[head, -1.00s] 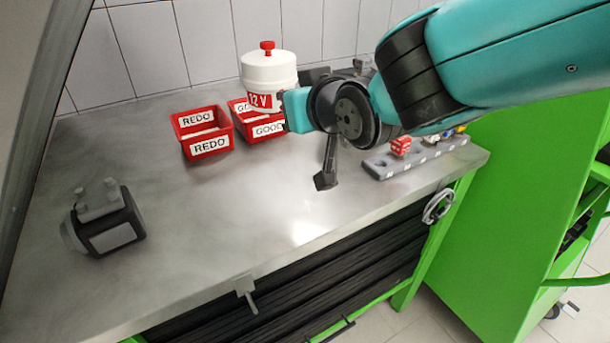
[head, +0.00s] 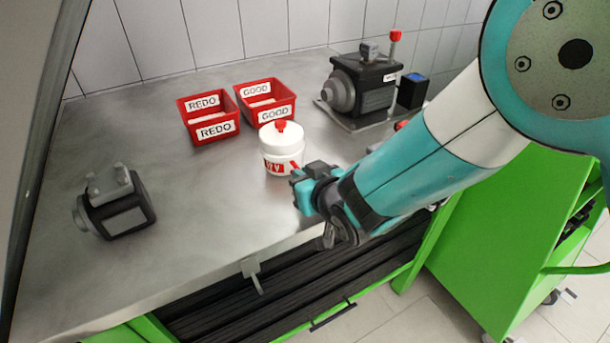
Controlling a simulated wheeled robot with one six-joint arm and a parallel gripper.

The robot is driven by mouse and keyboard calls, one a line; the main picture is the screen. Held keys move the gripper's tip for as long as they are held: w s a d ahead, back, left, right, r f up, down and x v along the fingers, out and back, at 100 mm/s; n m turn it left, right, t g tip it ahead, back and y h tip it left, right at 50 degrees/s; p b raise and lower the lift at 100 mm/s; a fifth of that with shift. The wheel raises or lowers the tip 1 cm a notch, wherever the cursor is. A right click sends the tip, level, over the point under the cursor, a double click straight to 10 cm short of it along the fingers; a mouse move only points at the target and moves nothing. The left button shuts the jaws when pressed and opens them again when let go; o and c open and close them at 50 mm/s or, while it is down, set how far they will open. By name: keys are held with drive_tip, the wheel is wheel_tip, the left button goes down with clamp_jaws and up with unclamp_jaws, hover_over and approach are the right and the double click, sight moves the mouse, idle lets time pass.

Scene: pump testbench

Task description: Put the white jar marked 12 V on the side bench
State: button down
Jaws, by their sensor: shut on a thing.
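The white jar (head: 281,143) has a red knob on its lid and a red band low on its side. The band's lettering is only partly readable now; it read 12 V a second ago. My gripper (head: 303,184) is at the jar's lower right side and shut on it. The fingers are partly hidden by the gripper body and the jar. The jar is roughly upright, in front of the GOOD bin in the picture. I cannot tell whether its base touches the steel bench (head: 215,205). I cannot tell which surface is the side bench.
Red bins marked REDO (head: 210,130) and GOOD (head: 266,116) stand behind the jar. A dark pump (head: 365,88) stands at the back right, beside a small black block (head: 412,90). A dark motor (head: 116,203) lies at left. A green cabinet (head: 497,235) is at right.

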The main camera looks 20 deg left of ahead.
drive_tip(key=shift+f, duration=0.1)
drive_tip(key=shift+f+b, duration=0.1)
drive_tip(key=shift+b, duration=0.2)
drive_tip(key=c, duration=1.2)
unclamp_jaws()
